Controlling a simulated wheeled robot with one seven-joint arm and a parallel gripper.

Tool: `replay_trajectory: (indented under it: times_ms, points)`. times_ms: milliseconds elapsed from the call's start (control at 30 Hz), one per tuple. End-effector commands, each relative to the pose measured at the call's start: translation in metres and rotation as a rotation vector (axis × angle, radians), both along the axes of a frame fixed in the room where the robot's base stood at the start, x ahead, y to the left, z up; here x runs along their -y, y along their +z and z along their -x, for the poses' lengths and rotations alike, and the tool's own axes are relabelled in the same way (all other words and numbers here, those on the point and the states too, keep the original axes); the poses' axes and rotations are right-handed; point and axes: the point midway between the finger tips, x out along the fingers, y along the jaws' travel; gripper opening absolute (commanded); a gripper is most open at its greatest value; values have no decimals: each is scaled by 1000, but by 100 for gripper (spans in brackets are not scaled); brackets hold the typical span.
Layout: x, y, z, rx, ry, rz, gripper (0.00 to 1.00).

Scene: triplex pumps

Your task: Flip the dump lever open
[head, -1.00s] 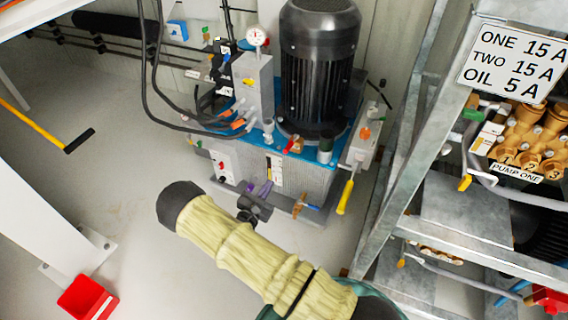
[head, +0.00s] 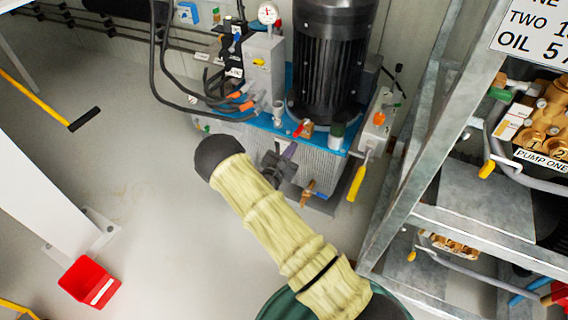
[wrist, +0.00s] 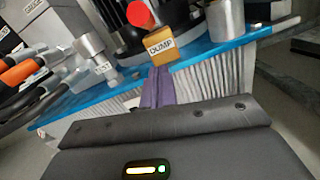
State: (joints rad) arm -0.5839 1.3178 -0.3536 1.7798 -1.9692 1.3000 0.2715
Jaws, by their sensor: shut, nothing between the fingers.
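The dump lever (head: 298,129) is a small red handle on a brass valve (head: 307,128) at the front edge of the blue-topped power unit. In the wrist view the lever's red end (wrist: 140,13) shows round at the top, above the brass block labelled DUMP (wrist: 161,46). My gripper (head: 289,149) has purple fingers and is shut and empty, just below and left of the valve in the head view. In the wrist view the fingers (wrist: 157,86) point up at the block's lower edge. I cannot tell whether they touch it.
A black motor (head: 325,70) stands behind the valve. A grey fitting (wrist: 92,50) and hoses with orange sleeves (wrist: 20,72) are to the left. A metal cylinder (wrist: 227,20) is to the right. A yellow-handled lever (head: 357,183) hangs at the unit's right side.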

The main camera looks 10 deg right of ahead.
Motion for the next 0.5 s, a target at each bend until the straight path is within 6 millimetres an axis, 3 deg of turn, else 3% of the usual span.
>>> replay_trajectory:
  times_ms: [300, 500]
  points:
    - [5, 31, 0, 1, 3, -2, 0]
    - [7, 36, 1, 0, 2, -1, 0]
